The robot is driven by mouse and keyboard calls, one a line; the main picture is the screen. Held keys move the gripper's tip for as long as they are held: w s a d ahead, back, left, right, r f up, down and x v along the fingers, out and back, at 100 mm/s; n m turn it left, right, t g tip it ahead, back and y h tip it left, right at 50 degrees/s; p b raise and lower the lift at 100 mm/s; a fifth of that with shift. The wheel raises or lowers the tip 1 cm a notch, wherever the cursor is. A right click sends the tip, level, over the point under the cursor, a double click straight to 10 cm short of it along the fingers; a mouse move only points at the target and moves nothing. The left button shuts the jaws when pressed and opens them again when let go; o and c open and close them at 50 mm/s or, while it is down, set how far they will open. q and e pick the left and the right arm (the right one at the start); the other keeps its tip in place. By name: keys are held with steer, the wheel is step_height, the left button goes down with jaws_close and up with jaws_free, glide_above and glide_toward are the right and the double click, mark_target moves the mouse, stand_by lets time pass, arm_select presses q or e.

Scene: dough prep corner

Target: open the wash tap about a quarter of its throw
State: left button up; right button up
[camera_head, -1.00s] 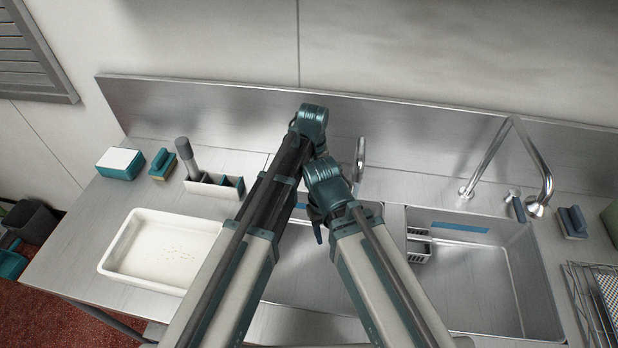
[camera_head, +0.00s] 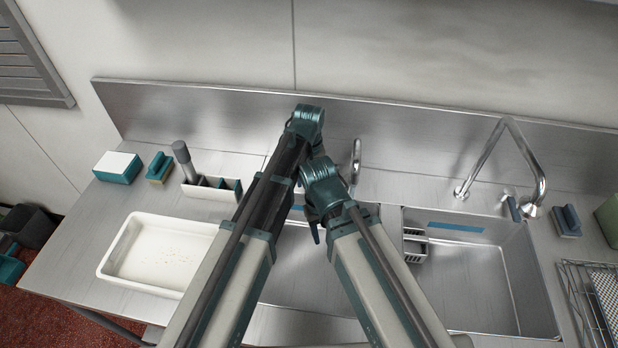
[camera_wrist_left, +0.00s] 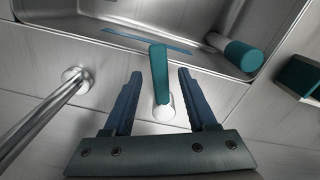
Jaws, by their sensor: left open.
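In the left wrist view, a tap lever (camera_wrist_left: 159,78) with a teal grip and a pale round base stands between the two blue fingers of my left gripper (camera_wrist_left: 158,76). The fingers are open, with a gap to the lever on each side. A metal tap pipe (camera_wrist_left: 45,112) rises from a round flange at the left of that view. My right gripper is not in view.
A sink basin (camera_wrist_left: 95,17) with a teal cylinder (camera_wrist_left: 242,54) lies beyond the lever. In the head view, another tap (camera_head: 490,150) with a blue-grey lever (camera_head: 513,208) stands by the right basin (camera_head: 480,300). A white tray (camera_head: 118,250) lies left of my arms.

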arm_select(q)
step_height(320, 180, up, 13)
steer(key=p, duration=1.2)
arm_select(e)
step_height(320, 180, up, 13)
arm_select(q)
steer(key=shift+f, duration=0.1)
steer(key=s+a+m, duration=0.1)
steer(key=s+a, duration=0.5)
steer(key=a, duration=0.4)
steer(key=s+a+m, duration=0.1)
steer(key=s+a, duration=0.6)
steer(key=a, duration=0.2)
steer(key=s+d+f+m+y+b, duration=0.1)
steer(key=s+d+f+m+b, duration=0.3)
steer(key=d+f+b, duration=0.5)
steer(key=s+d, duration=0.1)
steer(key=d, duration=0.1)
steer(key=shift+s+d+f, duration=0.15)
steer(key=shift+d, duration=0.25)
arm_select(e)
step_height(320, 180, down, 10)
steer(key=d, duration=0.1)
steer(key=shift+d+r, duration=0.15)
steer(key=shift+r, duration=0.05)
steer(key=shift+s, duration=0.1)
